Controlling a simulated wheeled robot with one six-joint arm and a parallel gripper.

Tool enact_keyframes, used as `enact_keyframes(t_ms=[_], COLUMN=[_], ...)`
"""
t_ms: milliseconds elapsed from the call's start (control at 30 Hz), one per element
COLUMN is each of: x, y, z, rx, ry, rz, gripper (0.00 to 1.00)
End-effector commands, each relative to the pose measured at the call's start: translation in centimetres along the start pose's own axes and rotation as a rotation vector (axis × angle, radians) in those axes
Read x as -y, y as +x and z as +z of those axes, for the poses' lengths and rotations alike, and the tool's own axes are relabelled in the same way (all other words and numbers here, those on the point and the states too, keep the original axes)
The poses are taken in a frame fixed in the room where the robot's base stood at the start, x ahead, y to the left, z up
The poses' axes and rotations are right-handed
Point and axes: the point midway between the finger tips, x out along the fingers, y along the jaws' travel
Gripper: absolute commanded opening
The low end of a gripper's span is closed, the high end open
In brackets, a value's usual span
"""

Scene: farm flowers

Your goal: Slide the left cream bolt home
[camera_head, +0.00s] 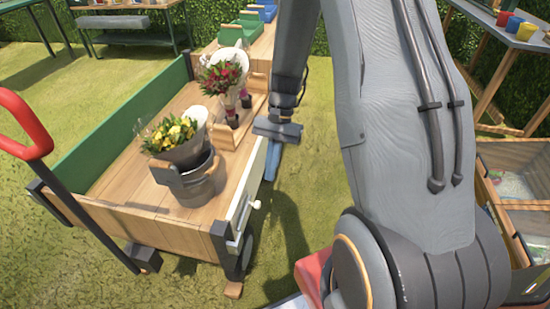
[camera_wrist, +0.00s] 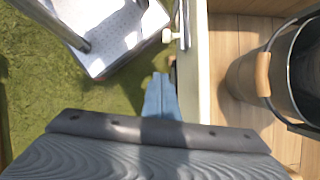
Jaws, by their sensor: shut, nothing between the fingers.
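The cream bolt knob (camera_head: 254,205) sticks out from the near-right corner of the wooden wagon, beside a metal plate on the cream side board (camera_head: 250,180). In the wrist view the knob (camera_wrist: 167,36) shows at the top centre with a thin metal rod beside it, against the cream board (camera_wrist: 201,75). My gripper (camera_head: 271,174) is beside the outer face of the board, farther along it than the knob and apart from it. Its blue fingers (camera_wrist: 161,84) are shut and empty, pointing toward the knob's side of the wrist view. How far the bolt is slid cannot be told.
A grey bucket (camera_head: 203,187) with a wooden grip stands inside the wagon close to the board, near yellow flowers (camera_head: 172,132). A red bouquet (camera_head: 221,78) stands farther back. A black wheel (camera_head: 246,258) sits below the corner. Grass (camera_head: 290,225) outside the board is open.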

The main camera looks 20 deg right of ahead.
Motion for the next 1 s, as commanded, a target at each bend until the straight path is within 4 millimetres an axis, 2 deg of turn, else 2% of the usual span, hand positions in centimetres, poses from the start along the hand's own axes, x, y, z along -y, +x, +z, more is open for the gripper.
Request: enact_keyframes(t_ms=[33, 200, 300, 500, 1000], x=[0.0, 0.0, 0.0, 0.0, -0.2], y=[1.2, 4.3, 4.4, 4.9, 5.0], z=[0.1, 0.1, 1.9, 3.6, 4.0], rx=[0.004, 0.002, 0.000, -0.001, 0.000], ry=[0.000, 0.000, -0.004, -0.003, 0.004], rz=[0.002, 0.002, 0.002, 0.001, -0.002], gripper=[0.00, 0.00, 0.00, 0.00, 0.00])
